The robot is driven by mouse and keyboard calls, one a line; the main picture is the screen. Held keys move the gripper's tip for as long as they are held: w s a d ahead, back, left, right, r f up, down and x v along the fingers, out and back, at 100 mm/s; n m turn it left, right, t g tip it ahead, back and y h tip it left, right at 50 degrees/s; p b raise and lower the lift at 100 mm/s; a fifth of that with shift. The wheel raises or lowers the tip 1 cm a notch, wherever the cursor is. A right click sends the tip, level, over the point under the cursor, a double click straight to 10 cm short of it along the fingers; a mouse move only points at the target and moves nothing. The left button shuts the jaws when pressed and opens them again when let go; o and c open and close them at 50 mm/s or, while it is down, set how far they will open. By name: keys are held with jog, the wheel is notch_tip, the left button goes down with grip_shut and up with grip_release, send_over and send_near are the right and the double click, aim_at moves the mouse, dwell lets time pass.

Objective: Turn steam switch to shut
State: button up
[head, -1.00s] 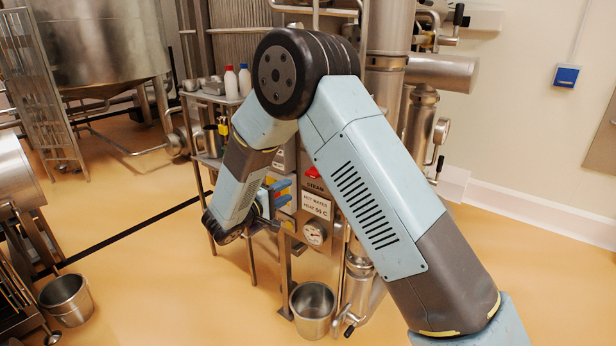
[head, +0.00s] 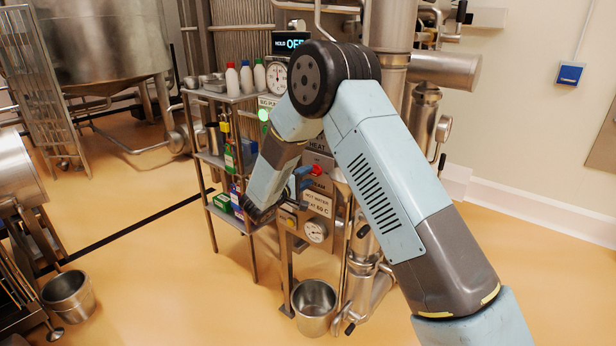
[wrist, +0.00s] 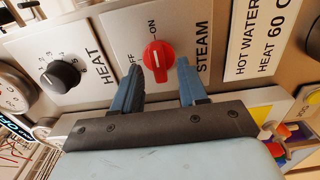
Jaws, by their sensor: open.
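The steam switch (wrist: 158,56) is a red knob with a white mark, on a pale panel plate between the OFF and ON labels, beside the word STEAM. Its mark seems to line up toward ON. In the head view a red switch (head: 317,169) shows just above the STEAM label. My gripper (wrist: 159,66) is open, with its blue fingers reaching toward the panel on either side of the knob's lower part. I cannot tell whether either finger touches the knob. In the head view my arm partly hides the gripper.
A black HEAT knob (wrist: 65,74) is left of the steam plate in the wrist view. The hot water label (wrist: 258,35) is to the right. In the head view a shelf rack (head: 222,95) with bottles stands left of my arm, and a steel bucket (head: 314,307) sits below the panel.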

jog(key=shift+x, duration=0.8)
grip_shut()
